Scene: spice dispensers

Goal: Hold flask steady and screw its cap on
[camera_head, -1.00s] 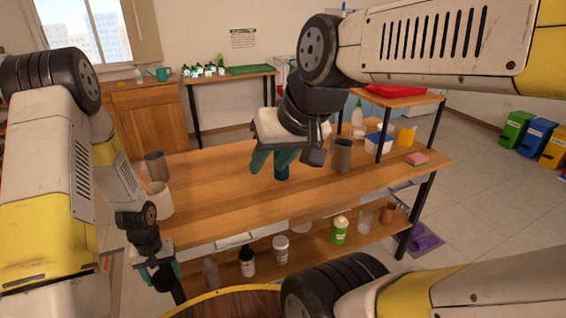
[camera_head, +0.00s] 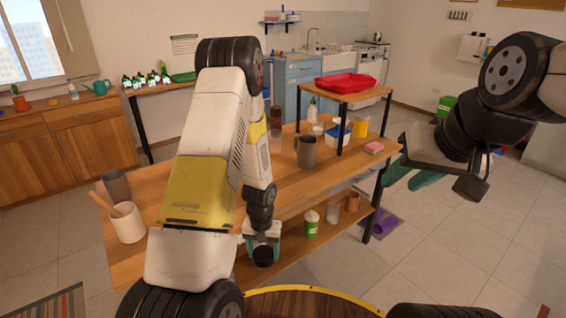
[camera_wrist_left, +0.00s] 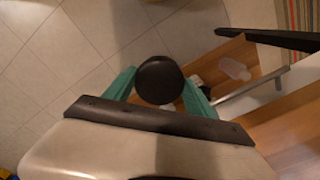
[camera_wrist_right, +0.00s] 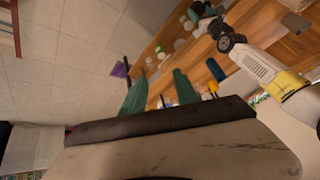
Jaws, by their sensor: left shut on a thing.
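My left gripper (camera_head: 262,248) is shut on a dark, round-topped object (camera_head: 263,257), held in front of the table's near side. In the left wrist view this object (camera_wrist_left: 160,80) sits between the green fingers; its lower part is hidden, so I cannot tell whether it is the flask or its cap. My right gripper (camera_head: 410,178) is raised beyond the table's right end. In the right wrist view its fingers (camera_wrist_right: 160,92) are apart with nothing between them.
The wooden table (camera_head: 345,172) carries a grey mug (camera_head: 306,152), a pink sponge (camera_head: 374,148) and a raised shelf with a red tray (camera_head: 345,82). A white utensil pot (camera_head: 126,224) stands at left. The lower shelf holds a green jar (camera_head: 311,224).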

